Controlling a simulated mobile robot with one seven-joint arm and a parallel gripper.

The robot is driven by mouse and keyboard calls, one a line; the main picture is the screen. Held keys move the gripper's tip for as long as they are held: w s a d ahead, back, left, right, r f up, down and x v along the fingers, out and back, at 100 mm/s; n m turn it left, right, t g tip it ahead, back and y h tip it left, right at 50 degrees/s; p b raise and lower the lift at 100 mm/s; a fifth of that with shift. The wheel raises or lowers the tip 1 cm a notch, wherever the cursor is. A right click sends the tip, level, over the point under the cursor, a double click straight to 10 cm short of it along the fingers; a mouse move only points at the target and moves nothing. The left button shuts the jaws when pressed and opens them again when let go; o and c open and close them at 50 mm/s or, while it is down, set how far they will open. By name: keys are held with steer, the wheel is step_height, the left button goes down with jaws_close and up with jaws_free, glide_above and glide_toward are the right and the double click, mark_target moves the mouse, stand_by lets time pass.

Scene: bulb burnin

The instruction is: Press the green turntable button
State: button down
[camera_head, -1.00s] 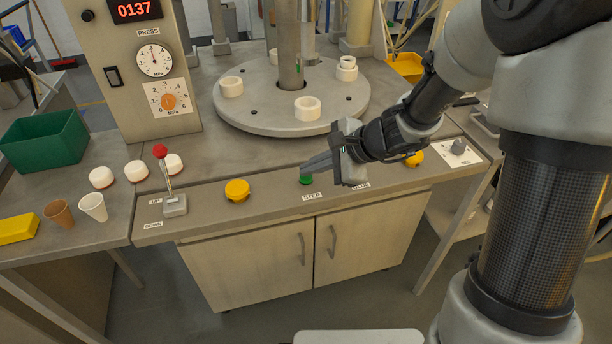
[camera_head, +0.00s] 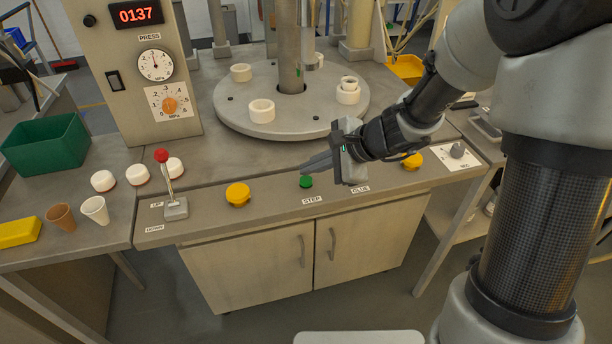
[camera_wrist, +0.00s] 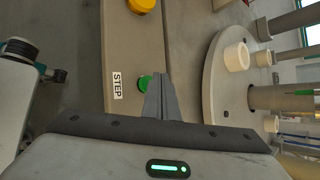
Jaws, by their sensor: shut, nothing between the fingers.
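The green button (camera_head: 306,182) sits on the front panel of the bench, just above the STEP label (camera_head: 312,200). In the wrist view the green button (camera_wrist: 144,83) shows beside my fingertips, partly covered by them. My gripper (camera_head: 304,168) is shut and empty, its fingertips just above and behind the button in the head view. I cannot tell whether they touch it. The grey round turntable (camera_head: 230,112) stands behind, with several white rings on it, such as the one at its front left (camera_head: 261,110).
Yellow buttons flank the green one, at left (camera_head: 238,194) and right (camera_head: 413,161). A red-knobbed lever (camera_head: 170,185) stands further left. White caps, two cups and a green bin (camera_head: 46,143) lie at the left. A knob (camera_head: 457,150) is at the right.

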mark_target(311, 181)
steer(key=shift+r, duration=0.1)
step_height(311, 181, up, 5)
steer(key=p, duration=0.4)
stand_by(0.3)
stand_by(0.6)
steer(key=s+d+r+n+h, duration=0.3)
steer(key=s+r+n, duration=0.6)
steer(key=s, duration=0.3)
steer(key=s+d+r+n+h, duration=0.4)
steer(key=s+d+n+h, duration=0.15)
steer(key=s+d, duration=0.45)
step_height(311, 181, up, 17)
steer(key=p, duration=1.6)
steer(key=shift+s+n+t+y, duration=0.15)
steer(key=shift+n+t+y, duration=0.2)
steer(key=shift+n+t, duration=0.1)
